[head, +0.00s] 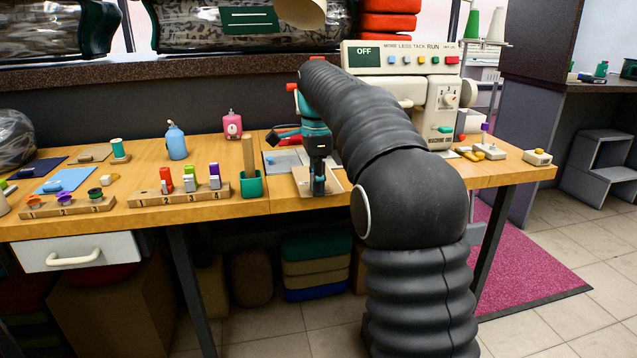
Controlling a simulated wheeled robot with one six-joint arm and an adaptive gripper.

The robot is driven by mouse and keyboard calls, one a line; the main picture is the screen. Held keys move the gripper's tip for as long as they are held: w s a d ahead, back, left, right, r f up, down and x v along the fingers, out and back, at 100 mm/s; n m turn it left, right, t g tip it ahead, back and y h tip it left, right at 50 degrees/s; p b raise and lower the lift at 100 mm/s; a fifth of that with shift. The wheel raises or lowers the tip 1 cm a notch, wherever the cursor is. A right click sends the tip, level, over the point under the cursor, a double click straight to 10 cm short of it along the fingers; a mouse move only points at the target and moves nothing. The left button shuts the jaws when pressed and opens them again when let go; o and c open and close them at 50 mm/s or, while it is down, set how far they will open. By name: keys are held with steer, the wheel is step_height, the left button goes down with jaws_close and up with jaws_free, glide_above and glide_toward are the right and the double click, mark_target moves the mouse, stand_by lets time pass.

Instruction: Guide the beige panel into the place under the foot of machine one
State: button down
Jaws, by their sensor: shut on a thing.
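My gripper (318,188) points down over the wooden table and is shut on the beige panel (302,180). The panel lies flat at or just above the table's front part, its edges showing on both sides of the fingers. I cannot tell whether it touches the surface below. The sewing machine (440,97), cream with a green OFF display and a row of coloured buttons, stands behind and to the right. My arm crosses in front of it and hides its middle; its foot cannot be made out. A grey plate (281,160) lies just behind the panel, to its left.
A green cup (250,186) with a wooden stick stands close left of my gripper. Further left are a numbered wooden block (180,194), a blue bottle (176,141) and a pink bottle (232,124). Small items lie right of the machine, including a yellow-topped box (537,157).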

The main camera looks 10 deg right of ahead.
steer(key=shift+w, duration=0.65)
steer(key=shift+w, duration=2.5)
steer(key=shift+w, duration=0.1)
steer(key=shift+w, duration=1.4)
steer(key=shift+f, duration=0.2)
steer(key=shift+c, duration=1.6)
jaws_free()
